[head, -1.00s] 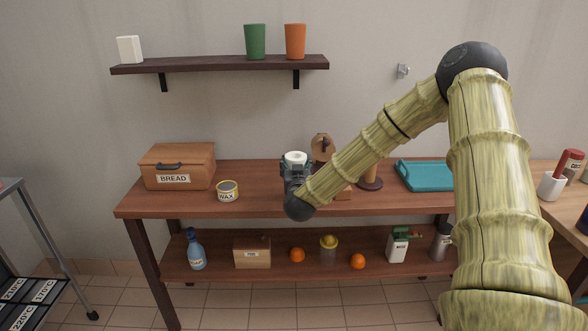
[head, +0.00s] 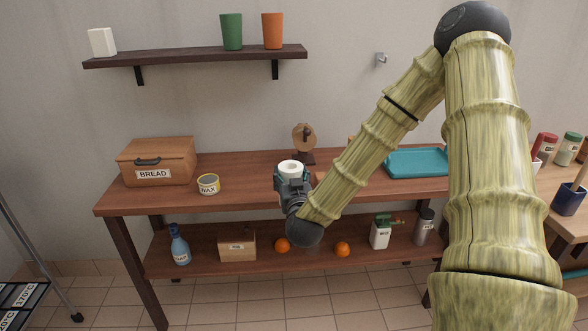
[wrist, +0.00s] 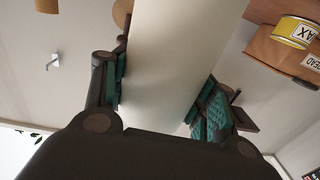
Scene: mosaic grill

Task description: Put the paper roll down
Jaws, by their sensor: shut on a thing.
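The white paper roll (head: 291,167) is held upright by my gripper (head: 292,181) near the front edge of the wooden table (head: 245,180). In the wrist view, my gripper's green-padded fingers (wrist: 165,98) are shut on the roll (wrist: 182,60) from both sides. The roll's top end shows its round hole in the head view. Its lower end is hidden behind my gripper, so I cannot tell whether it touches the tabletop.
A wax tin (head: 208,184) and a bread box (head: 157,162) stand to the left. A round wooden object on a stand (head: 304,138) is behind the roll. A teal tray (head: 416,162) lies to the right. Bare tabletop shows between the tin and the roll.

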